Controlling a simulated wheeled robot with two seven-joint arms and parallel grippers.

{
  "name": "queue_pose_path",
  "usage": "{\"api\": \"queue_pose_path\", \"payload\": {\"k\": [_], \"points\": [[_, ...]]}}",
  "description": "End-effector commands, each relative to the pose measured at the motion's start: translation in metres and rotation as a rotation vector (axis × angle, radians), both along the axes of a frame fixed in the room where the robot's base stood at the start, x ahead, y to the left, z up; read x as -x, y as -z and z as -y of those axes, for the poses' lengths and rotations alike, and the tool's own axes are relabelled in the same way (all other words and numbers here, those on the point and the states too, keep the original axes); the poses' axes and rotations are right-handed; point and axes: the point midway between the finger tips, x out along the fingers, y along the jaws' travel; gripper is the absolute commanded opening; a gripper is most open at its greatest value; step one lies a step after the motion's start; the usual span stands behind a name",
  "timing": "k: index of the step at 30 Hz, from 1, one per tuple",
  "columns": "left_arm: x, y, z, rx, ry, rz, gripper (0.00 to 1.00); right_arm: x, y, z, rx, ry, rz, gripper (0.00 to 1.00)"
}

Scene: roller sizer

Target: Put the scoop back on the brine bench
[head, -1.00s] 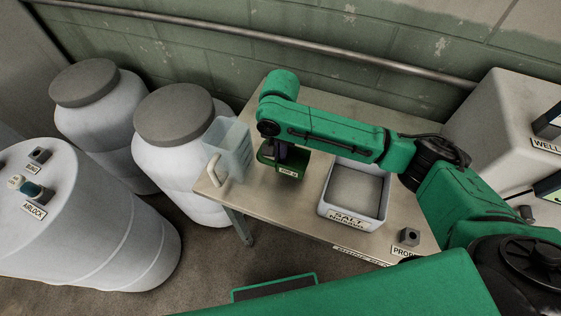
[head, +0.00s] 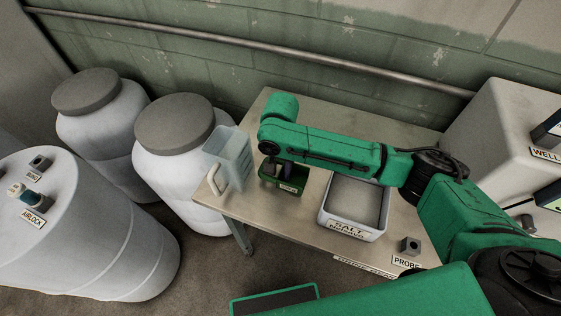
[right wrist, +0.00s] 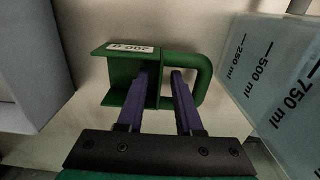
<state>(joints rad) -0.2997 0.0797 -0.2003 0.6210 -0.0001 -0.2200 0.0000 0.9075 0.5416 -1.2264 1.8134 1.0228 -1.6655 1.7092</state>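The green scoop (head: 290,180), with a small weight label, shows at the left part of the brine bench (head: 275,225), under my right gripper (head: 280,170). It appears to rest on the bench top. In the right wrist view the scoop (right wrist: 123,92) has an open body and a loop handle on its right. My right gripper's purple fingers (right wrist: 162,78) stand apart on either side of the wall between body and handle, with visible gaps. Their contact with the scoop cannot be confirmed. My left gripper is out of view.
A clear measuring jug (head: 231,158) stands close left of the scoop, at the bench edge. A white salt box (head: 350,232) is to its right. A probe block (head: 410,246) sits at the front right. White drums (head: 185,170) stand left of the bench.

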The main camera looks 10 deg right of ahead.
Motion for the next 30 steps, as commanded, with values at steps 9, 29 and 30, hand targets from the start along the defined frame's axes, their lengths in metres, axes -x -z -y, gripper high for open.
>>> {"api": "queue_pose_path", "payload": {"k": [9, 29, 30], "points": [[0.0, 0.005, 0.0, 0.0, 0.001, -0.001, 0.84, -0.001, -0.081, -0.001, -0.002, -0.002, 0.005, 0.35], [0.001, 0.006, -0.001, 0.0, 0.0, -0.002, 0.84, 0.0, -0.113, 0.0, 0.001, 0.001, 0.0, 0.35], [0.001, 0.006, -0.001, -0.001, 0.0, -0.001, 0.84, 0.0, -0.113, 0.0, 0.001, 0.001, 0.0, 0.35]]}}
